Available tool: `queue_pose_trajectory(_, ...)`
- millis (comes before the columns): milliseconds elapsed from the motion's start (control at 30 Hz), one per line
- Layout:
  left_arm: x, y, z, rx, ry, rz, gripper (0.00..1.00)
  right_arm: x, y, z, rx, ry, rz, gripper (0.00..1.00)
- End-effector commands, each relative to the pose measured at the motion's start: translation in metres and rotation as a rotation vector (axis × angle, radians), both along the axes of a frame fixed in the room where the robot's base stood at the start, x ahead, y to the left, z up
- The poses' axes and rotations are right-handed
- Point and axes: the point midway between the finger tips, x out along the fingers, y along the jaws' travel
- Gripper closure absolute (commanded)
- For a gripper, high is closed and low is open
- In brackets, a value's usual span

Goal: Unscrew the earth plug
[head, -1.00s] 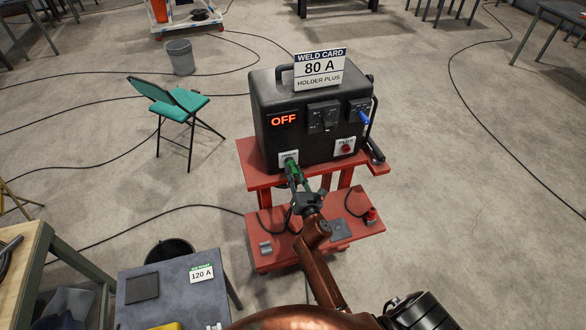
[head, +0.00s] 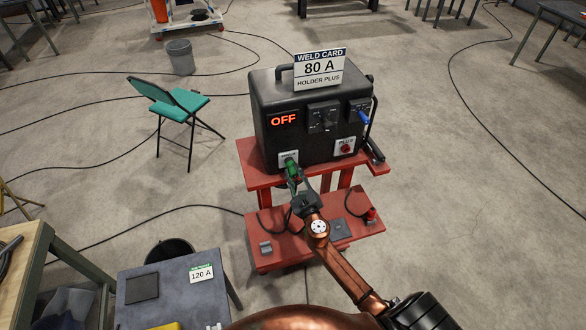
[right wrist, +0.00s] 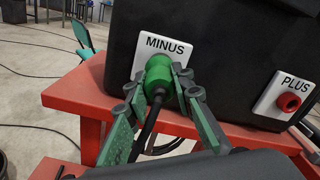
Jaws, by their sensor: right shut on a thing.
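The green earth plug (right wrist: 158,78) sits in the socket marked MINUS on the front of the black welding machine (head: 300,150). Its black cable (right wrist: 150,125) hangs down from it. My right gripper (right wrist: 166,88) is shut on the plug, one finger on each side; in the head view the gripper (head: 296,184) hides part of the plug (head: 290,165). The red PLUS socket (right wrist: 288,102) is to the right and has nothing in it. The machine's display reads OFF. My left gripper is not in view.
The machine stands on a red cart (head: 255,180). Its lower shelf holds a red-ended cable plug (head: 371,214) and small grey blocks. A weld card (head: 319,69) reads 80 A, HOLDER PLUS. A grey table (head: 165,300) is at lower left, a green chair (head: 180,103) at left.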

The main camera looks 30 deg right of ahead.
Motion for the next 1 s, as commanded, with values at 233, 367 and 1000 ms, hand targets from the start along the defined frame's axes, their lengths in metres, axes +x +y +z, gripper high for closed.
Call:
queue_pose_trajectory(233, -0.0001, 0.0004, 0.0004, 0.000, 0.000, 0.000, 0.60, -0.0004, 0.0006, 0.0004, -0.092, 0.022, 0.000, 1.00)
queue_pose_trajectory(367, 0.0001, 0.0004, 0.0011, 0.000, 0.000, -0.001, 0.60, -0.0019, 0.0011, 0.0007, -0.090, 0.022, 0.001, 1.00)
queue_pose_trajectory(1000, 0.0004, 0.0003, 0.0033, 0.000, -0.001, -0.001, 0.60, -0.0076, 0.0022, 0.0006, -0.088, 0.021, 0.000, 1.00)
